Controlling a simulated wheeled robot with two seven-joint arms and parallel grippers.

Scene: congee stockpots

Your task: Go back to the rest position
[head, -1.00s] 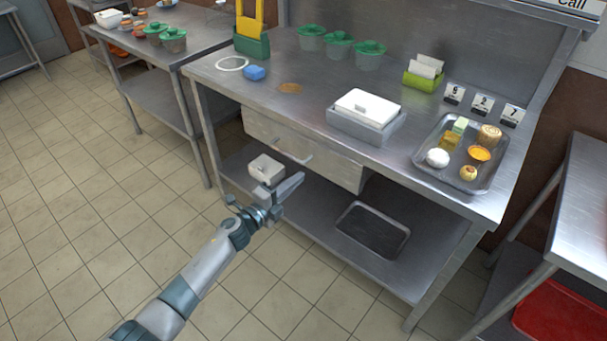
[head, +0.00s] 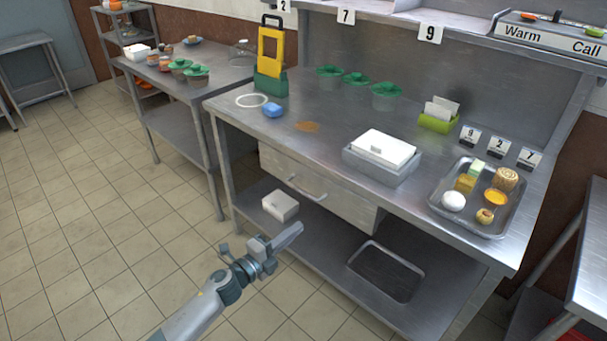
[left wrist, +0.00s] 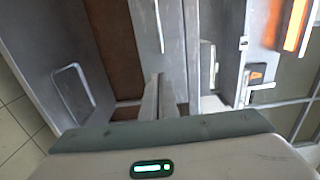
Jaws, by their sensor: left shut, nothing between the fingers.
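My left gripper (head: 288,240) is in front of the steel worktable (head: 330,115), low, near its lower shelf. Its fingers are shut with nothing between them. In the left wrist view the closed fingers (left wrist: 160,98) point toward the table's underside. My right gripper is not in view.
On the worktable are a metal tray (head: 438,197) of food pieces, a grey box with white lid (head: 383,150), green-lidded tubs (head: 356,82) and a blue item (head: 272,110). A white box (head: 280,205) and a dark tray (head: 386,270) are on the shelf. Floor (head: 110,230) at left is clear.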

